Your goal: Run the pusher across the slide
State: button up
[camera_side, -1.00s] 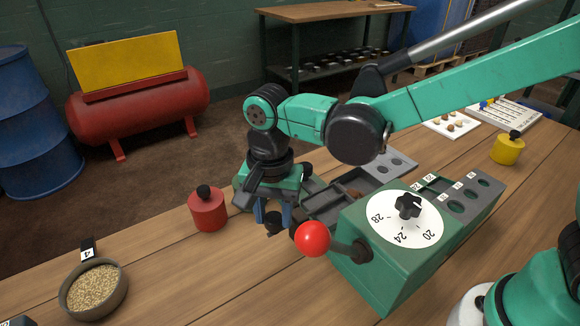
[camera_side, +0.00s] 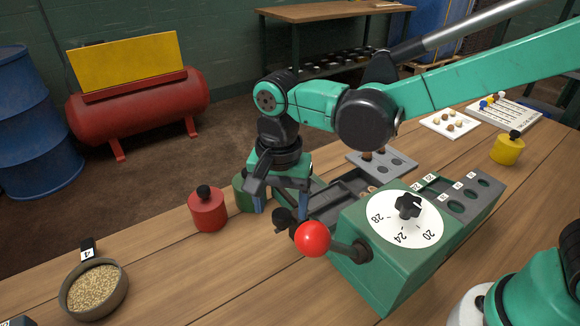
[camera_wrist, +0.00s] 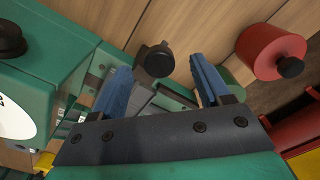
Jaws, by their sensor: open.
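The pusher's black knob (camera_side: 285,218) sits at the near left end of the slide, a dark grey channel (camera_side: 335,198) beside the green machine. The knob also shows in the wrist view (camera_wrist: 156,60), where a grey rod or bar runs from it toward my gripper. My gripper (camera_side: 281,208) is open, with its blue fingers apart on either side of the knob in the side view. In the wrist view the gripper (camera_wrist: 160,72) has the knob between and just beyond its fingertips. I cannot tell whether a finger touches it. The pusher's body is mostly hidden.
The green machine (camera_side: 380,270) carries a dial and a lever with a red ball (camera_side: 312,239) close to my gripper. A red weight (camera_side: 207,212) and a green one (camera_side: 243,192) stand at left. A grain bowl (camera_side: 93,292) is front left. A holed grey plate (camera_side: 385,162) lies behind.

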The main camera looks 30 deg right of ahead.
jog(key=shift+r, duration=2.2)
jog(key=shift+d, duration=0.15)
jog(key=s+d+n+t, duration=0.2)
jog(key=d+n+t, duration=0.1)
jog(key=d, duration=0.4)
jog(key=s+d+n+t, duration=0.2)
jog(key=d+n+t, duration=0.2)
jog(key=d+n, duration=0.2)
jog(key=shift+s+d+r, duration=0.4)
jog(key=shift+d+r, duration=0.05)
jog(key=shift+d, duration=0.3)
